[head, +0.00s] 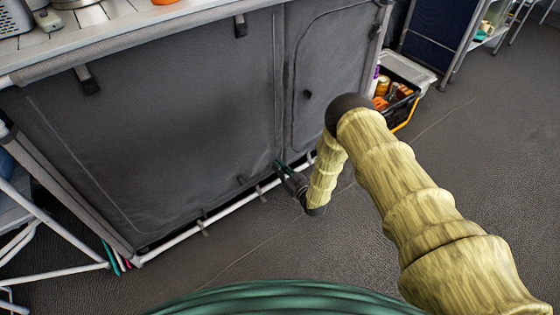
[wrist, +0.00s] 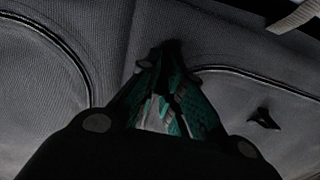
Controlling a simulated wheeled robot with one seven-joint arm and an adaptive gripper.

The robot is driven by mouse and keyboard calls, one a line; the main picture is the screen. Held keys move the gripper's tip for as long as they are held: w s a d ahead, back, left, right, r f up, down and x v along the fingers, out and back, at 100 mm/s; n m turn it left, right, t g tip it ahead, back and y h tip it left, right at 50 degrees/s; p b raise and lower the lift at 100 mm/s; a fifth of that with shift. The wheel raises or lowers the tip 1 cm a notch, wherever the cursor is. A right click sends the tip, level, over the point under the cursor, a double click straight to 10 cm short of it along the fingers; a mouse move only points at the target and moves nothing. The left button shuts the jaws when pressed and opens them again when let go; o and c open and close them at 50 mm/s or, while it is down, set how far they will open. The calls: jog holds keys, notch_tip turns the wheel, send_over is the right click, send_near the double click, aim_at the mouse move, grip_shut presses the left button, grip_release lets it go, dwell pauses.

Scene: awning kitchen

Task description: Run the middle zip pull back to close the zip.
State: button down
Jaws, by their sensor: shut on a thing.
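The grey fabric cupboard front (head: 170,110) has a vertical middle zip line (head: 279,85) between its left panel and right door. My gripper (head: 281,166) is at the low end of this line, close to the fabric. In the wrist view my gripper (wrist: 168,62) has its green-lined fingers drawn together at the tips against the grey cloth. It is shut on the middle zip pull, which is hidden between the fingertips. I cannot see the zip's teeth clearly.
A separate small dark pull (head: 307,94) sits on the right door; it also shows in the wrist view (wrist: 263,118). A white frame bar (head: 190,227) runs below the fabric. A black crate (head: 400,101) stands at the right. The dark floor in front is clear.

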jog(key=shift+f+b, duration=0.75)
jog(key=shift+f, duration=1.5)
jog(key=c, duration=1.5)
grip_release()
jog(key=shift+f, duration=0.2)
jog(key=shift+c, duration=0.2)
jog(key=shift+r, duration=0.15)
jog(key=v, duration=1.2)
